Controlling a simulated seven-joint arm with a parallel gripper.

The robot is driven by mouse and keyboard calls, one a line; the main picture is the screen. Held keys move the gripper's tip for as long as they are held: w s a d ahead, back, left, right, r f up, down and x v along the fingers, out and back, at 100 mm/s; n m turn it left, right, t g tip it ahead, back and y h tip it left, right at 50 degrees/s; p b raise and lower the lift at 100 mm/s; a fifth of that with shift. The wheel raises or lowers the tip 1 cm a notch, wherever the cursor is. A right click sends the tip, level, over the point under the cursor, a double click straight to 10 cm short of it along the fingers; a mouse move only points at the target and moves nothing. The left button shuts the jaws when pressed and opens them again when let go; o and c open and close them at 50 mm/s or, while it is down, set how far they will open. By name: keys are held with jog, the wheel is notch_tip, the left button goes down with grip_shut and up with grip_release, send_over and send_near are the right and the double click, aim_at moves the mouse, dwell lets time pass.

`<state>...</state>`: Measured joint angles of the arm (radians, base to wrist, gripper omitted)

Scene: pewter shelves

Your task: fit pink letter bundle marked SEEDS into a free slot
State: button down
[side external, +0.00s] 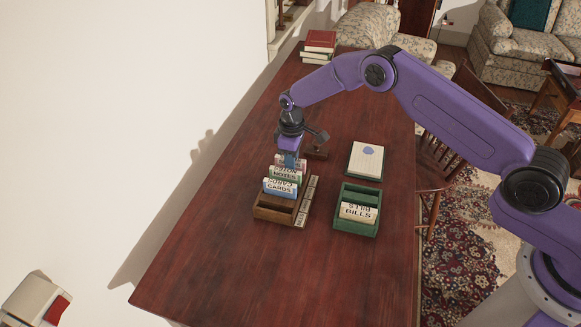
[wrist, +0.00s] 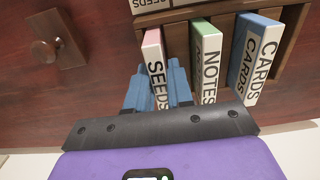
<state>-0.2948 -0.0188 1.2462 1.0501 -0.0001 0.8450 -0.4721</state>
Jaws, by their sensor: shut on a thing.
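The pink letter bundle marked SEEDS (wrist: 154,58) stands between the blue fingers of my gripper (wrist: 157,88) in the wrist view, and the gripper is shut on it. In the side view, my gripper (side external: 289,160) is over the far end of the brown wooden rack (side external: 270,213), hiding much of the pink bundle (side external: 279,159). The green NOTES bundle (side external: 285,174) and the blue CARDS bundle (side external: 281,187) stand in the rack beside it. The pink bundle is in line with them; I cannot tell how deep it sits. The nearest rack compartment is empty.
A green rack (side external: 357,230) with a BILLS bundle (side external: 358,212) stands to the right. A white pad (side external: 366,160) lies behind it. A brown knobbed block (wrist: 57,40) is close to my gripper. Books (side external: 320,42) are stacked at the far end. The near table is clear.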

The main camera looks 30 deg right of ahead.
notch_tip(320, 180, up, 9)
jog(key=shift+r, duration=0.15)
jog(key=shift+s+d+r, duration=0.1)
jog(key=shift+d+r, duration=0.05)
jog(key=shift+r, duration=0.1)
jog(key=shift+s+d, duration=0.2)
jog(key=shift+d, duration=0.05)
jog(key=s+d+f, duration=0.2)
jog(key=s+d, duration=1)
jog(key=s, duration=0.4)
jog(key=shift+d+f, duration=0.15)
jog(key=shift+f, duration=3.6)
jog(key=shift+f, duration=0.1)
